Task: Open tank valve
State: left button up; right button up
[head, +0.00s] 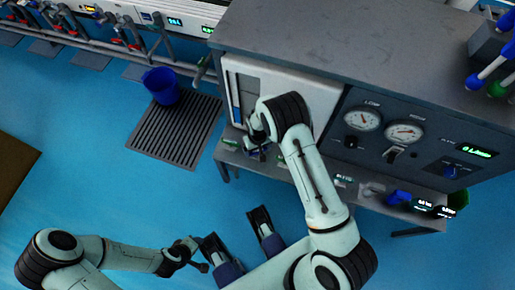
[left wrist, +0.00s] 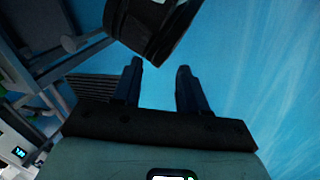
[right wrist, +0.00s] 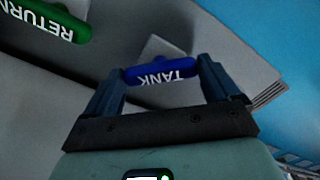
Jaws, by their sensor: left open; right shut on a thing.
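The tank valve handle (right wrist: 160,70) is blue, with "TANK" in white letters upside down in the right wrist view. The fingers of my right gripper (right wrist: 160,80) are at its two ends and shut on it. In the head view my right gripper (head: 259,146) is at the front left of the grey test bench, and it mostly hides the handle. My left gripper (head: 198,254) is low in the head view, away from the bench. In the left wrist view its fingers (left wrist: 157,75) are apart, with nothing between them.
A green "RETURN" handle (right wrist: 48,20) lies to the left of the tank handle in the right wrist view. The grey bench (head: 400,55) carries gauges and knobs. A blue bucket (head: 161,86) stands by a floor grate (head: 172,135).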

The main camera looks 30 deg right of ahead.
dwell(0.3)
jog(key=o, duration=0.8)
pick_arm(q)
jog(key=s+d+r+g+p, duration=0.1)
jog(key=s+d+r+p, duration=0.1)
jog(key=s+r+p, duration=0.1)
jog(key=shift+s+d+r+g+h, duration=0.25)
jog(key=shift+s+r, duration=0.2)
jog(key=shift+s, duration=0.55)
pick_arm(e)
notch_tip(320, 180, up, 14)
jog(key=shift+f, duration=0.25)
pick_arm(q)
jog(key=shift+a, duration=0.1)
